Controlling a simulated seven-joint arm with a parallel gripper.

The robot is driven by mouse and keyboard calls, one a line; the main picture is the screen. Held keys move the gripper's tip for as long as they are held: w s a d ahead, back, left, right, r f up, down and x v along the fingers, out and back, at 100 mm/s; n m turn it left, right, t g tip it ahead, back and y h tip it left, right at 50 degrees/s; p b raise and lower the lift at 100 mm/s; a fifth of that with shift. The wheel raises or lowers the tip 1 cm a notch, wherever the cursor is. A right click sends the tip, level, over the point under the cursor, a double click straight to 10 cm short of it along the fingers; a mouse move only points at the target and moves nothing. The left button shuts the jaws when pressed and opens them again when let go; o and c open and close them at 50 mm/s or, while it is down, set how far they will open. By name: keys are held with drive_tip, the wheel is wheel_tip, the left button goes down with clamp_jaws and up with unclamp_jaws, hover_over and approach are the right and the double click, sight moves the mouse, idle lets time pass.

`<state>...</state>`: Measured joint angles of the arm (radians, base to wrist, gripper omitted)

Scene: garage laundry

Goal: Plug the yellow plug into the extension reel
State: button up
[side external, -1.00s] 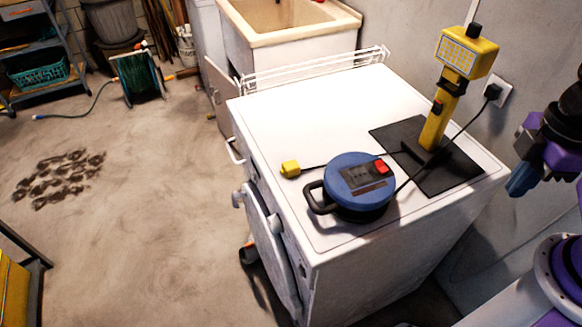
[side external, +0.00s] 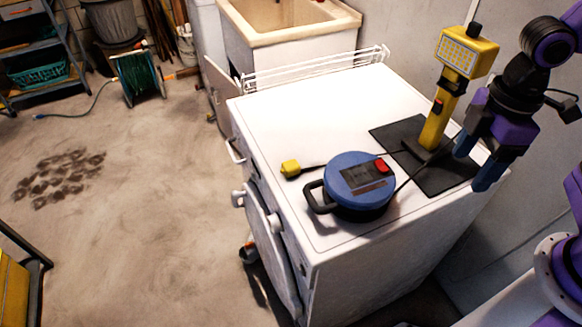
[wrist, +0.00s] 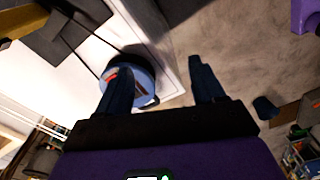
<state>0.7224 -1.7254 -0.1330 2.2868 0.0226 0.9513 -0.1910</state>
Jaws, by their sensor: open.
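The yellow plug (side external: 290,168) lies on the white machine top, left of the reel, with its dark cable running to the right behind the reel. The blue extension reel (side external: 352,180) sits near the front of the top, with a black handle, a dark socket panel and a red switch. It also shows in the wrist view (wrist: 143,84), partly behind a finger. My gripper (side external: 472,168) is open and empty above the right edge of the machine, apart from plug and reel. Its fingers also show in the wrist view (wrist: 160,85). The plug is not discernible in the wrist view.
A yellow work lamp (side external: 440,115) stands upright on a black mat (side external: 455,176) at the right of the white machine (side external: 300,115), close to my gripper. A white wire rack (side external: 310,70) lines the back edge. The top's left and rear are clear.

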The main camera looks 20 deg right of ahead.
drive_tip(key=w+a+n, duration=0.1)
drive_tip(key=w+a, duration=0.4)
drive_tip(key=w, duration=0.4)
drive_tip(key=w+a+f+n, duration=0.1)
drive_tip(key=w+a+n, duration=0.1)
drive_tip(key=w+a, duration=0.4)
drive_tip(key=w+a+f+n+y, duration=0.1)
drive_tip(key=w+a, duration=0.4)
drive_tip(key=w, duration=0.8)
drive_tip(key=shift+w+a, duration=0.25)
drive_tip(key=shift+w, duration=0.1)
hover_over(291, 164)
drive_tip(key=f, duration=0.8)
drive_tip(key=d+f, duration=0.1)
drive_tip(key=f, duration=0.3)
drive_tip(key=shift+f, duration=0.1)
drive_tip(key=shift+f, duration=0.1)
drive_tip(key=shift+a+f, duration=0.2)
drive_tip(key=shift+f, duration=1.05)
drive_tip(key=shift+a+f, duration=0.2)
drive_tip(key=shift+f, duration=1.05)
drive_tip(key=c, duration=1.1)
